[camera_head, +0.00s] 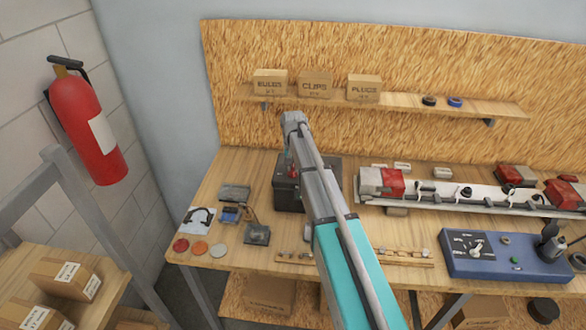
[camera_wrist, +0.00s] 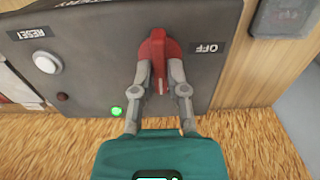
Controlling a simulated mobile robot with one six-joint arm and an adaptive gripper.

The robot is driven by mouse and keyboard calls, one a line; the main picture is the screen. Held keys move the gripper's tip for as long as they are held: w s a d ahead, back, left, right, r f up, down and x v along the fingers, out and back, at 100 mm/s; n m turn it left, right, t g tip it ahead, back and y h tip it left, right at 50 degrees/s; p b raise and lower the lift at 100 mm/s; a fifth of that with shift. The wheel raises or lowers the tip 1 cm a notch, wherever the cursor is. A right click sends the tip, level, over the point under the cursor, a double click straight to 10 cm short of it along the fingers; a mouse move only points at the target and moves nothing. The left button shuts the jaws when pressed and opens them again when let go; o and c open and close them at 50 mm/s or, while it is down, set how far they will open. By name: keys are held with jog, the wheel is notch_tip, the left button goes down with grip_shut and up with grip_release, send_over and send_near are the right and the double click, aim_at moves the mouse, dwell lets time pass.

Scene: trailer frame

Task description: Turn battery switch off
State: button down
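A red rotary battery switch (camera_wrist: 158,52) sits on a dark control panel (camera_wrist: 105,65), which appears upside down in the wrist view. Its raised grip stands vertical in that view, with a white mark at the lower end. The OFF label (camera_wrist: 207,48) is to the right of the switch. My gripper (camera_wrist: 163,74) has one finger on each side of the grip, closed in against it. In the head view a dark box (camera_head: 286,195) with a bit of red stands on the bench, partly hidden by my arm.
A green light (camera_wrist: 116,112), a white RESET button (camera_wrist: 46,62) and a small dark red button (camera_wrist: 63,97) share the panel. The bench (camera_head: 222,178) also holds a white light bar (camera_head: 440,192) and a blue tester (camera_head: 515,262) to the right.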

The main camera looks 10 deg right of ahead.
dwell(0.5)
jog(key=shift+n, duration=2.6)
